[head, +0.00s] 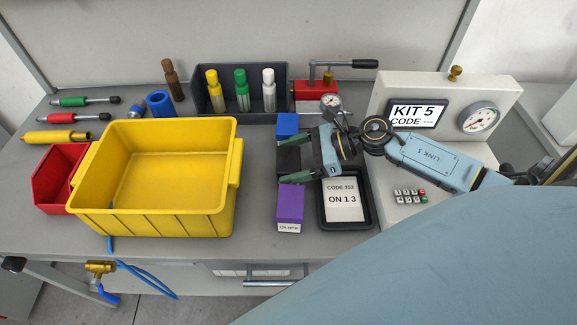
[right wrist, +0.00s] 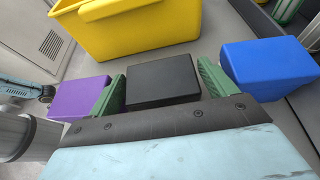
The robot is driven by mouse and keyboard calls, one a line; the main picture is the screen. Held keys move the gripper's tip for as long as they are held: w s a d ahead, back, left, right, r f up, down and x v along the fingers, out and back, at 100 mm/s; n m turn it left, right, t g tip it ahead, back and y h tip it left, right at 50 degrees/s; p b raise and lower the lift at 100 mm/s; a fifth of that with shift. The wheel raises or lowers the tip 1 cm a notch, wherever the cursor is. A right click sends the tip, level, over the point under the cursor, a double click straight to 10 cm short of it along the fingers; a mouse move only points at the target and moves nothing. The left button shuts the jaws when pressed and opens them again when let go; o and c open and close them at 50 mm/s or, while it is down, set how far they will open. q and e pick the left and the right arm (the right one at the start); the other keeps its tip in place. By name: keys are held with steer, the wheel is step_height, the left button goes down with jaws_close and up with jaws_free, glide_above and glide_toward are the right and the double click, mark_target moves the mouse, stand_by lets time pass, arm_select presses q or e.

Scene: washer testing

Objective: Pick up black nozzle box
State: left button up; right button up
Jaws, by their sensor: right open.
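The black nozzle box (head: 288,160) sits on the grey table between the blue box (head: 288,126) and the purple box (head: 290,206). My right gripper (head: 295,158) is open, reaching in from the right with its green fingers on either side of the black box. In the right wrist view, the black box (right wrist: 163,80) lies between the spread green fingers of the gripper (right wrist: 163,88). A narrow gap shows at the right finger; contact at the left finger is unclear. In the head view the gripper hides the box's right part. My left gripper is not seen.
A yellow bin (head: 165,225) stands left of the boxes. A black tray with a code card (head: 343,200) lies right of them. A dark rack of bottles (head: 255,106) is behind. The purple (right wrist: 78,97) and blue (right wrist: 268,68) boxes flank the fingers closely.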

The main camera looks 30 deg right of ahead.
steer(key=c, duration=0.8)
